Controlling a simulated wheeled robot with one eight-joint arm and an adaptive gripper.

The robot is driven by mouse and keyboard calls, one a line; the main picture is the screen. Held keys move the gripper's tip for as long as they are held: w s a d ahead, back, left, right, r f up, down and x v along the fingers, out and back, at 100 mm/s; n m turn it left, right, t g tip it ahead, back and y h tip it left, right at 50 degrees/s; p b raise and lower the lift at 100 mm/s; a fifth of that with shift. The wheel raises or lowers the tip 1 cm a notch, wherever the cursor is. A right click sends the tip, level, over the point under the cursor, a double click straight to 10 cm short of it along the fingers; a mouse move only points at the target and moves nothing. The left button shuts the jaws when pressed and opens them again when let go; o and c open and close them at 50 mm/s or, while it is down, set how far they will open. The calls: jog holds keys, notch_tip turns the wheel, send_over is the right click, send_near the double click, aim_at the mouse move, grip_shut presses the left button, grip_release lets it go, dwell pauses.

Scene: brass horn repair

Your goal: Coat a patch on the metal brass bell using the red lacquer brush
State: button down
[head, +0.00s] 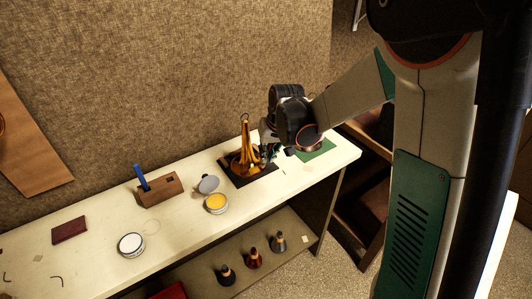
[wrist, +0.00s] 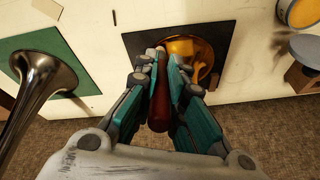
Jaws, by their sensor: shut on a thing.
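The brass bell (head: 244,160) stands upright, flared end down, on a dark mat (head: 262,178) near the right part of the bench. In the wrist view the brass bell (wrist: 204,58) is partly hidden behind my fingers. My gripper (head: 266,153) is beside the bell on its right. In the wrist view my gripper (wrist: 160,70) is shut on the red lacquer brush (wrist: 161,108), whose dark red handle lies between the fingers. The brush's far end points toward the bell; I cannot tell whether it touches. Any coated patch is not discernible.
A silver bell (wrist: 38,75) lies over a green mat (wrist: 75,50) to the left in the wrist view.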

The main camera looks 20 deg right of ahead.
jog(key=s+d+r+p, duration=0.1)
jog(key=s+r+p, duration=0.2)
jog(key=r, duration=0.1)
jog(key=shift+s+r, duration=0.35)
jog(key=shift+d, duration=0.1)
dwell(0.3)
jog(key=shift+s+d+r+p, duration=0.15)
jog(key=shift+s+r+p, duration=0.35)
jog(key=shift+r, duration=0.1)
jog(key=shift+s+d+r+p, duration=0.15)
jog(key=shift+s+r+p, duration=0.3)
jog(key=shift+r, duration=0.1)
jog(key=shift+w+f, duration=0.1)
jog(key=shift+w, duration=0.05)
jog(key=shift+w+a+f+b, duration=0.25)
jog(key=shift+w+f+b, duration=0.45)
jog(key=shift+f+b, duration=0.2)
jog(key=shift+w+a+f+b, duration=0.25)
jog(key=shift+w+f+b, duration=0.55)
jog(key=shift+f, duration=0.2)
jog(key=shift+w+a+f+b, duration=0.25)
jog(key=shift+w+f+b, duration=0.4)
jog(key=shift+f+b, duration=0.25)
jog(key=shift+w+a+f+b, duration=0.25)
jog(key=shift+w+f+b, duration=0.4)
jog(key=shift+f, duration=0.15)
